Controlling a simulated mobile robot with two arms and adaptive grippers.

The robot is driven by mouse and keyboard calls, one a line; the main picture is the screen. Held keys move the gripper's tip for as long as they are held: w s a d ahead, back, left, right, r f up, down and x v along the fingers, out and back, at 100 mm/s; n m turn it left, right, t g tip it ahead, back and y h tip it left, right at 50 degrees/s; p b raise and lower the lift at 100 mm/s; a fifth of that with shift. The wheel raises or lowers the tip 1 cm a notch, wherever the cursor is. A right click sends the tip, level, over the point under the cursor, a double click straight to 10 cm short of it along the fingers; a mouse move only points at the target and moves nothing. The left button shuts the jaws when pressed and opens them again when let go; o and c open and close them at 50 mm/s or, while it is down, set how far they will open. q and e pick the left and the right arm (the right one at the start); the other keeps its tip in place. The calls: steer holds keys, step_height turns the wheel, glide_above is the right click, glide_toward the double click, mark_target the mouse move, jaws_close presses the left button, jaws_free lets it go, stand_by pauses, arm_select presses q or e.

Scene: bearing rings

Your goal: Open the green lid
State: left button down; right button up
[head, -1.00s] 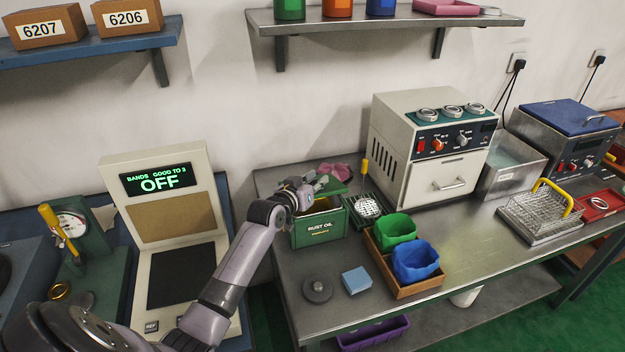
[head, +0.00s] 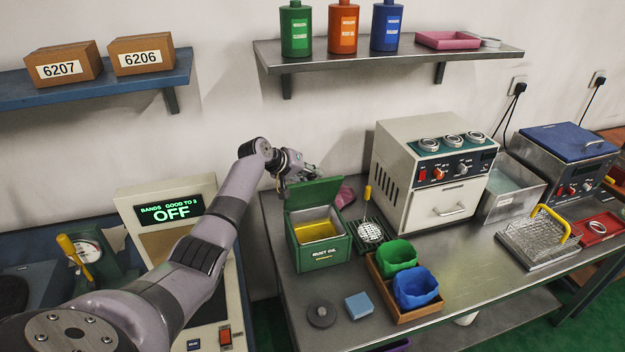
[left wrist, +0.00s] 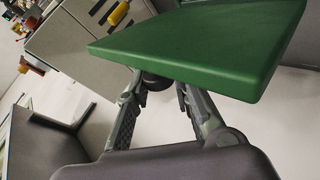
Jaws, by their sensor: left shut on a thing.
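The green lid (head: 313,194) stands raised, hinged at the back of the green rust oil box (head: 324,257). The box is open, and yellow oil (head: 318,231) shows inside its metal liner. My left gripper (head: 308,173) is behind the top of the lid. In the left wrist view the lid (left wrist: 205,45) fills the upper right, close in front of my left gripper (left wrist: 158,88). Its fingers are shut on a dark knob (left wrist: 154,82) on the lid, partly hidden by the lid edge. My right gripper is not in view.
Right of the box are a strainer (head: 370,231) with a yellow handle and a wooden tray (head: 405,291) holding green and blue bins. A pink cloth (head: 345,194) lies behind. A blue block (head: 359,305) and a grey disc (head: 321,314) lie in front. A shelf (head: 400,52) hangs above.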

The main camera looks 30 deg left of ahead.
arm_select(q)
steer(key=shift+w+a, duration=0.25)
steer(key=shift+a, duration=0.05)
stand_by(0.4)
steer(key=c, duration=1.4)
jaws_free()
steer(key=shift+w, duration=0.1)
steer(key=shift+c, duration=0.2)
steer(key=shift+r, duration=0.1)
steer(key=v, duration=1.2)
steer(key=shift+a, duration=0.2)
steer(key=shift+w, duration=0.1)
